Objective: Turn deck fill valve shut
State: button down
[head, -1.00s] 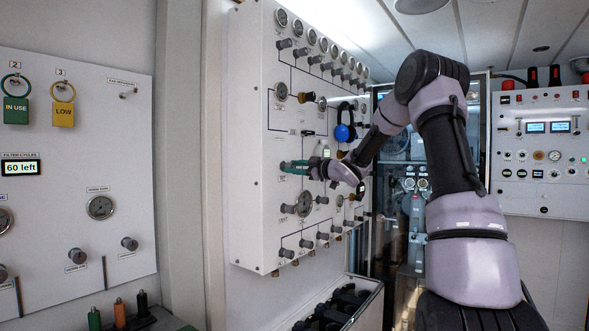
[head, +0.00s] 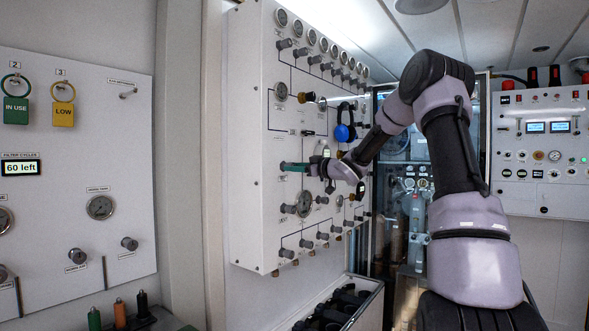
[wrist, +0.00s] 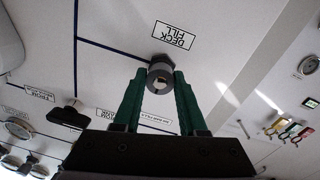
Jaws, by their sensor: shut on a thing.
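The deck fill valve is a round grey knob (wrist: 161,67) on the white panel, beside an upside-down "DECK FILL" label (wrist: 174,36) in the wrist view. My gripper (wrist: 160,86) has its two green fingers on either side of this knob and is shut on it. The head view shows my gripper (head: 288,166) from the side, reaching left to the panel at mid-height. There the fingers hide the knob. The knob's turn position is hard to read.
The white fill panel (head: 252,215) carries many other knobs and gauges. A dark lever handle (wrist: 68,116) sits near my fingers in the wrist view. A blue headset (head: 342,132) hangs above my wrist. An open bin (head: 362,318) stands below the panel.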

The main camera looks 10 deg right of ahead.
jog(key=shift+f, duration=0.25)
jog(key=c, duration=0.7)
grip_release()
jog(key=shift+o, duration=1.1)
jog(key=shift+r, duration=0.15)
jog(key=v, duration=1)
jog(key=shift+s+d, duration=0.25)
jog(key=shift+s, duration=0.05)
